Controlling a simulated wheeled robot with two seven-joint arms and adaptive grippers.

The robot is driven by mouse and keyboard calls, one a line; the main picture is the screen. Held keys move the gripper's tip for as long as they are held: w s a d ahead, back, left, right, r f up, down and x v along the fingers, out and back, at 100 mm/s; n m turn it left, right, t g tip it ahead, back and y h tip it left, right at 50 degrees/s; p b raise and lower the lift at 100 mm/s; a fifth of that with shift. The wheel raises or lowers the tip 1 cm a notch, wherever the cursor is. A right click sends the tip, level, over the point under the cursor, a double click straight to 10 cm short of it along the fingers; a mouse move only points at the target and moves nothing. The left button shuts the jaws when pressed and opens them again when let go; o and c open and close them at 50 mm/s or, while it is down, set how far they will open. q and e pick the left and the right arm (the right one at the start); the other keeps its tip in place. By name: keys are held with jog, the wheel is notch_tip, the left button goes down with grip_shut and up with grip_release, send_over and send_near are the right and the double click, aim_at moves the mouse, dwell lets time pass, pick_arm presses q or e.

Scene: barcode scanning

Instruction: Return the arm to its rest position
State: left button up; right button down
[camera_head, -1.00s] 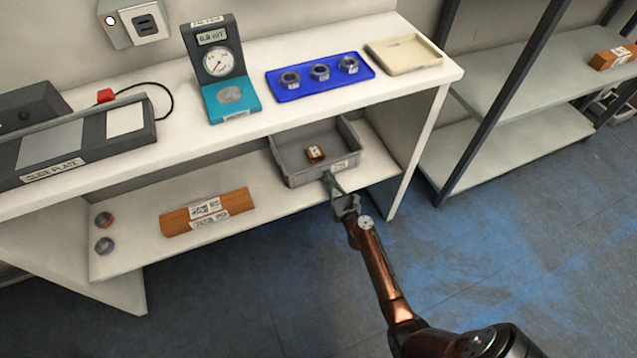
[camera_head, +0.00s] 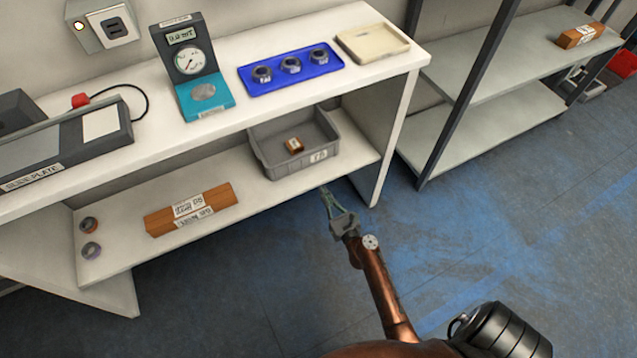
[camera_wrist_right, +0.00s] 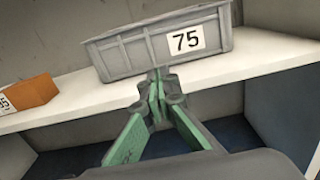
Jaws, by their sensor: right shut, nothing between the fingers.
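My right arm comes in from the bottom of the head view. Its gripper (camera_head: 326,194) is shut and empty, just off the front edge of the lower shelf (camera_head: 120,250), in front of a grey bin (camera_head: 270,165). In the right wrist view the green fingers (camera_wrist_right: 158,84) are together, and the bin (camera_wrist_right: 125,55) labelled 75 stands beyond them on the shelf. A small orange-brown box (camera_head: 294,146) lies inside the bin in the head view. My left gripper is not in view.
The white bench top holds a gauge (camera_head: 190,62), a blue tray (camera_head: 262,87) with rings, and a cream tray (camera_head: 372,43). A rack (camera_head: 480,120) stands at right. The floor before the bench is clear.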

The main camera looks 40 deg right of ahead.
jog(key=shift+s+a, duration=0.2)
jog(key=shift+s, duration=0.45)
